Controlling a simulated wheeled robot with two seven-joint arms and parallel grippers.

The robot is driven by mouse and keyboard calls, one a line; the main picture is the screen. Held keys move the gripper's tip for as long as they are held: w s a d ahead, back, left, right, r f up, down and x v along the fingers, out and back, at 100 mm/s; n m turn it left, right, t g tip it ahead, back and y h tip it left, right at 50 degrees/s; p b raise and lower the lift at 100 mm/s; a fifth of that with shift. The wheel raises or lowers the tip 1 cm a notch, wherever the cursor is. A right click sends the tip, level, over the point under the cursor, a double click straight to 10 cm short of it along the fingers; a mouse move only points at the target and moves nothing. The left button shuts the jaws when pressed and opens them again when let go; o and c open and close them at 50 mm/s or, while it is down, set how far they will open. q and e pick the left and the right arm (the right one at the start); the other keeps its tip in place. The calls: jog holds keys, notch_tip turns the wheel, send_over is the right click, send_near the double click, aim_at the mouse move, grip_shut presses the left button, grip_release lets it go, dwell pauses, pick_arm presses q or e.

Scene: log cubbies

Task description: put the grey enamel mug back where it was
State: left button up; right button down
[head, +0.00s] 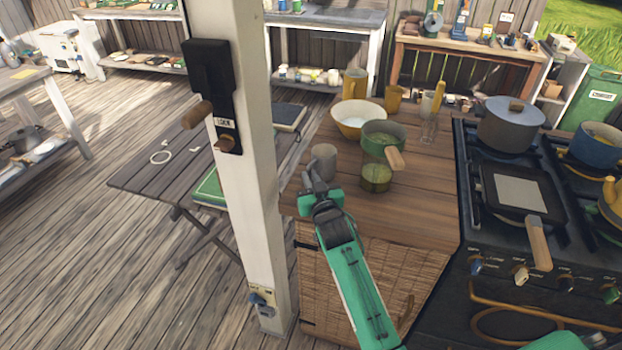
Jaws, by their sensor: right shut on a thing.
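The grey enamel mug (324,158) is upright at the left part of the wooden counter, near its left edge. My right gripper (316,182) reaches in from below and is shut on the mug's near side. The mug's lower part is partly hidden by the gripper, so I cannot tell whether its base touches the counter. My left gripper is not in view.
On the counter (425,205), a green pan (383,137), a green glass (376,178) and a cream bowl (357,122) stand right of the mug. A white post (262,215) rises close on the left. A stove (500,250) adjoins at right. The counter's front is clear.

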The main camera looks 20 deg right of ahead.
jog(key=c, duration=1.5)
grip_release()
jog(key=shift+r, duration=0.15)
jog(key=shift+s, duration=0.35)
jog(key=s+b, duration=0.1)
jog(key=s, duration=1)
jog(key=shift+s+b, duration=0.2)
jog(key=shift+b, duration=0.15)
